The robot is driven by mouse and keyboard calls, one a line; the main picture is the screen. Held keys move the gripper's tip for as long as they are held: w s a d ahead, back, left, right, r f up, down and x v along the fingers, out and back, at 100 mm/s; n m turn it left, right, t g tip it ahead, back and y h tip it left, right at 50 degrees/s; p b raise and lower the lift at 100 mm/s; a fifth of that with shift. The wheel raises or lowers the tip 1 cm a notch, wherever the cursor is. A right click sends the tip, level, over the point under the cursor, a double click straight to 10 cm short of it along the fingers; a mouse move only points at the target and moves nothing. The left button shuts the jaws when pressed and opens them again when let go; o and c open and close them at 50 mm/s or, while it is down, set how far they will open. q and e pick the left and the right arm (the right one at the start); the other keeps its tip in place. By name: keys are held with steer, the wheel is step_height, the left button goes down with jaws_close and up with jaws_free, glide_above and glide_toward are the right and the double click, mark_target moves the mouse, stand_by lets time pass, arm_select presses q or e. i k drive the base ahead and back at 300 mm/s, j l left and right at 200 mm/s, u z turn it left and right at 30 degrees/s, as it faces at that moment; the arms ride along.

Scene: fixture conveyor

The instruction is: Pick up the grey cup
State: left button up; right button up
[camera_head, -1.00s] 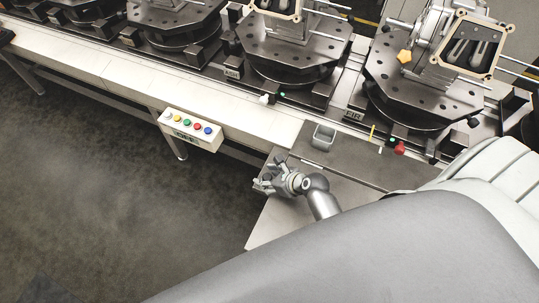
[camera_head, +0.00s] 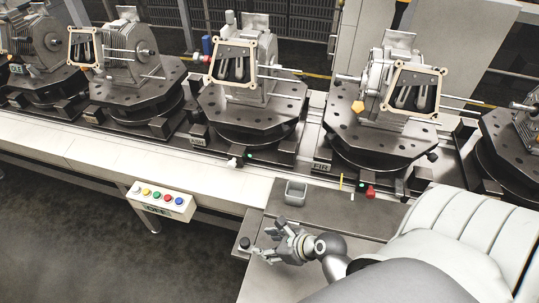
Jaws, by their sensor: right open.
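The grey cup (camera_head: 296,191), a small open-topped grey container, stands on the dark strip at the back of the side table. My right gripper (camera_head: 264,243) is open and empty. My left gripper is not in view.
A small dark round item (camera_head: 245,243) is beside the fingertips at the table's left edge. A red item (camera_head: 369,192) and a yellow stick (camera_head: 341,182) are right of the cup. A button box (camera_head: 161,201) hangs on the conveyor (camera_head: 90,160). Fixtures with metal parts stand behind.

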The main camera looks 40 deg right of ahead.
mark_target(295, 191)
steer(key=k+j, duration=0.8)
steer(key=k, duration=0.05)
